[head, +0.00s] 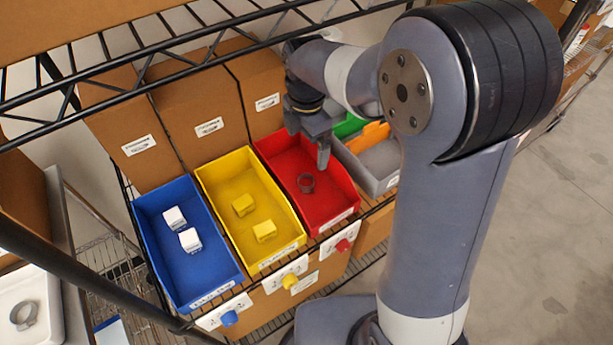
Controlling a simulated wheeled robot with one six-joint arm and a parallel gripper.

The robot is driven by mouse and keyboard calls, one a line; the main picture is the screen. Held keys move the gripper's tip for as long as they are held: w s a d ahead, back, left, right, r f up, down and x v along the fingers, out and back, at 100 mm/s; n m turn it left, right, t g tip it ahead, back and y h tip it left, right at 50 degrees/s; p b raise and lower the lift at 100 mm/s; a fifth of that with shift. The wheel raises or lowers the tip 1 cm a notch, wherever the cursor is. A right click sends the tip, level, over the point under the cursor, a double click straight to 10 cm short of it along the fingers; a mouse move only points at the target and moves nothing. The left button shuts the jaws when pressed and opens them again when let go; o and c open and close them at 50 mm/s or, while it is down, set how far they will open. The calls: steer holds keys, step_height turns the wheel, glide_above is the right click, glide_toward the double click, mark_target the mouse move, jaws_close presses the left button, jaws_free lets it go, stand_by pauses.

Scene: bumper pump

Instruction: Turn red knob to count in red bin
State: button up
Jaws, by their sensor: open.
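The red bin (338,201) stands on the wire shelf, to the right of the yellow bin. The red knob (342,245) sits on a white dial card (333,241) below the front of the red bin; the card's markings are too small to read. One finger shows clearly; the other is partly hidden.
The yellow bin (215,190) holds two yellow blocks, and the blue bin (160,243) two white blocks. Yellow (289,281) and blue (229,318) knobs sit below them. A grey bin (365,178) stands right of the red one. Black shelf wires (200,60) run overhead.

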step_height(320, 180, up, 3)
steer(key=shift+r+p, duration=0.2)
steer(key=shift+p, duration=0.75)
steer(key=shift+f, duration=0.15)
step_height(320, 180, down, 10)
steer(key=b, duration=0.9)
steer(key=shift+f, duration=0.15)
steer(key=shift+r+p, duration=0.7)
steer(key=shift+r, duration=0.2)
steer(key=shift+f, duration=0.15)
